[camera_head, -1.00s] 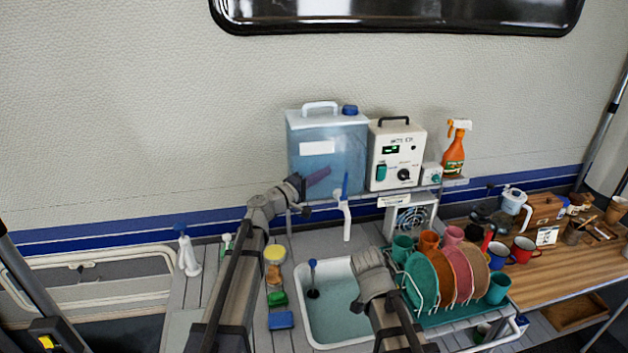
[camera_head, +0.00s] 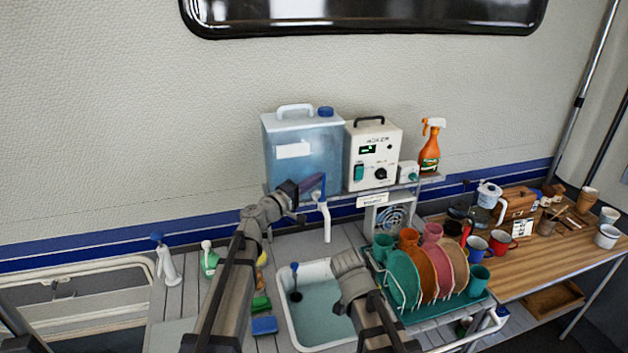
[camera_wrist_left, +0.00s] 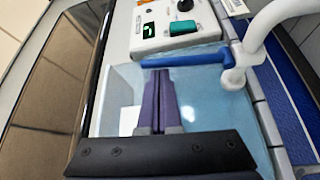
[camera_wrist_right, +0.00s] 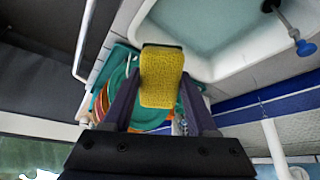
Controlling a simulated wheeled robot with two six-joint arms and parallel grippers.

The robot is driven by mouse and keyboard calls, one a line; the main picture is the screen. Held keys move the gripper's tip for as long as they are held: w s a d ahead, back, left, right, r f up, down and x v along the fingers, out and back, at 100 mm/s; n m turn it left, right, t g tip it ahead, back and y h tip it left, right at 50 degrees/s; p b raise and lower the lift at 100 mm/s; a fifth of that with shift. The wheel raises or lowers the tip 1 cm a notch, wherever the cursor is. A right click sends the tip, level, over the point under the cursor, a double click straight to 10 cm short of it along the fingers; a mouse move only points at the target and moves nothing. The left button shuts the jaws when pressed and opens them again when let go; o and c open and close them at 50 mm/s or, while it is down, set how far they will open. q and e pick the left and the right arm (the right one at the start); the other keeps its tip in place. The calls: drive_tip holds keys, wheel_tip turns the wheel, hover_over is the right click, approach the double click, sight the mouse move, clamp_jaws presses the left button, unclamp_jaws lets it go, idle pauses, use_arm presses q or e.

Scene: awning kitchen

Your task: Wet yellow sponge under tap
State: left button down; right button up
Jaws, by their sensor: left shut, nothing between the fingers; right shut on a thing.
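The yellow sponge (camera_wrist_right: 162,78) is between the fingers of my right gripper (camera_wrist_right: 160,85), beside the sink basin in the right wrist view. In the head view my right arm is over the sink's right side, and the sponge and fingers are hidden. The white tap (camera_head: 325,220) stands behind the sink (camera_head: 287,318); its blue lever (camera_wrist_left: 185,61) shows in the left wrist view. My left gripper (camera_wrist_left: 158,73) is shut and empty, its tips close to the lever; I cannot tell if they touch. In the head view the left gripper (camera_head: 318,183) covers much of the lever.
A blue water tank (camera_head: 300,160) and a white control box (camera_head: 372,155) stand on the shelf behind the tap. A dish rack with plates (camera_head: 405,278) is right of the sink. Green (camera_head: 260,303) and blue (camera_head: 264,325) sponges lie left of it.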

use_arm(q)
drive_tip(key=shift+s+d+f, duration=0.1)
drive_tip(key=shift+s+d, duration=0.15)
drive_tip(key=shift+s, duration=0.25)
